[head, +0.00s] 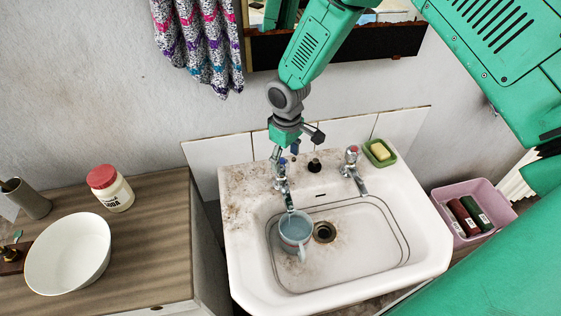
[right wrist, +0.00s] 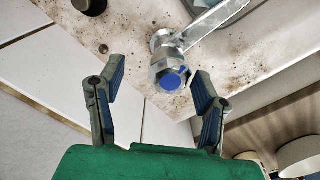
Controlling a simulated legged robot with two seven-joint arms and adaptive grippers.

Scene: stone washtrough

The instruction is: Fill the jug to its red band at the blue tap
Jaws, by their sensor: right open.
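The blue tap (head: 281,180) is the left one on the sink; its blue cap also shows in the right wrist view (right wrist: 172,80). My right gripper (head: 288,154) is open just above this tap; in the right wrist view (right wrist: 158,75) its fingers stand either side of the blue cap, apart from it. The jug (head: 297,240) stands in the sink basin under the blue tap's spout, left of the drain. Its inside looks bluish, as if it holds water. A little red shows on it, but I cannot read the level against the band. My left gripper is not in view.
The red-capped tap (head: 352,165) stands to the right, with a soap dish (head: 380,153) beyond it. The sink (head: 425,245) has free room right of the drain. A counter (head: 165,235) at left bears a white bowl (head: 68,254) and a jar (head: 112,190). A pink basket (head: 447,215) is at right.

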